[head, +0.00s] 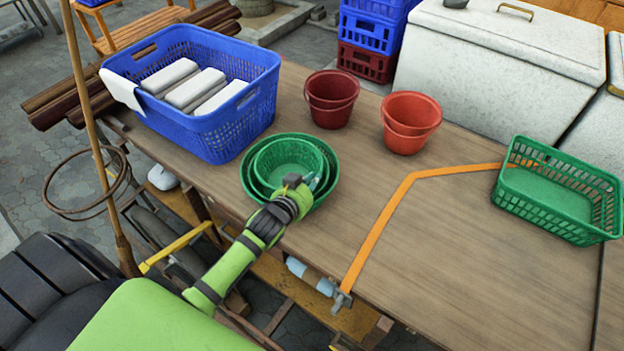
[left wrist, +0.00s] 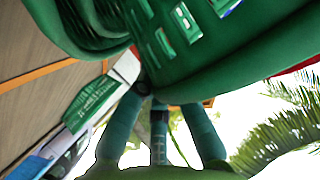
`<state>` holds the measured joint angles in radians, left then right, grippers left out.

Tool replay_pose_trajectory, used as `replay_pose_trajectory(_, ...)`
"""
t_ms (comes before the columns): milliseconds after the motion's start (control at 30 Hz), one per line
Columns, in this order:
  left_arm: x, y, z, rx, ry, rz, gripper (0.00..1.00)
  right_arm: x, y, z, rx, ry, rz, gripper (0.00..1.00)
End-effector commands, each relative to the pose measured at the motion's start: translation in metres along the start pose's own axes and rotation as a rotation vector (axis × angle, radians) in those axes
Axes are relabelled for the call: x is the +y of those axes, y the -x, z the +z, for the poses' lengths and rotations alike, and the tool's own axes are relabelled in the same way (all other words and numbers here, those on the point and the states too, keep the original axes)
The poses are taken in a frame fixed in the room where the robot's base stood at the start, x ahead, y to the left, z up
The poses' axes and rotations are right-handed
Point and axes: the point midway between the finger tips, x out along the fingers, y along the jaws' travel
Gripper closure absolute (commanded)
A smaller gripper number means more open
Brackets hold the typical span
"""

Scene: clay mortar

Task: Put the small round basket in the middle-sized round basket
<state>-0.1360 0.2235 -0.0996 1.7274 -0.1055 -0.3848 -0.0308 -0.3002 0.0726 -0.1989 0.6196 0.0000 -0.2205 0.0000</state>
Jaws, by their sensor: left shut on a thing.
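The small round basket (head: 286,156), green, shows inside wider green round rims on the table. The outer round basket (head: 246,181) surrounds it; I cannot tell clearly how many baskets are nested or whether the small one rests on the bottom. My left gripper (head: 303,186) is at the near right side of the nested baskets, shut on the small round basket's rim. It hides part of the near rims. In the left wrist view, green basket walls (left wrist: 235,50) fill the top, close above my gripper fingers (left wrist: 160,105). My right gripper is not in view.
A blue basket (head: 215,120) with white blocks stands behind left. Two red buckets (head: 331,105) (head: 408,130) stand behind right. A green rectangular basket (head: 560,195) is at far right. An orange strap (head: 385,215) crosses the table. The right front tabletop is clear.

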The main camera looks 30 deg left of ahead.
Motion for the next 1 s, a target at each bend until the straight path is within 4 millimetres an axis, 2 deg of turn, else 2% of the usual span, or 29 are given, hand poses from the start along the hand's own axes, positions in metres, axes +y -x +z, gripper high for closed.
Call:
replay_pose_trajectory(533, 0.004, -0.004, 0.01, 0.001, -0.001, 0.0, 1.0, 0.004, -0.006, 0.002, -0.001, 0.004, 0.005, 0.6)
replay_pose_trajectory(600, 0.004, -0.004, 0.01, 0.0, 0.0, 0.0, 0.71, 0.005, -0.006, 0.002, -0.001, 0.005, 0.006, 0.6)
replay_pose_trajectory(633, 0.004, -0.004, 0.01, 0.0, 0.0, 0.0, 0.67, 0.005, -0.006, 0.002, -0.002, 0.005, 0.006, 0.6)
replay_pose_trajectory(1000, 0.003, -0.003, 0.006, 0.001, -0.001, 0.0, 0.67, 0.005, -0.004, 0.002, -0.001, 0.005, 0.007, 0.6)
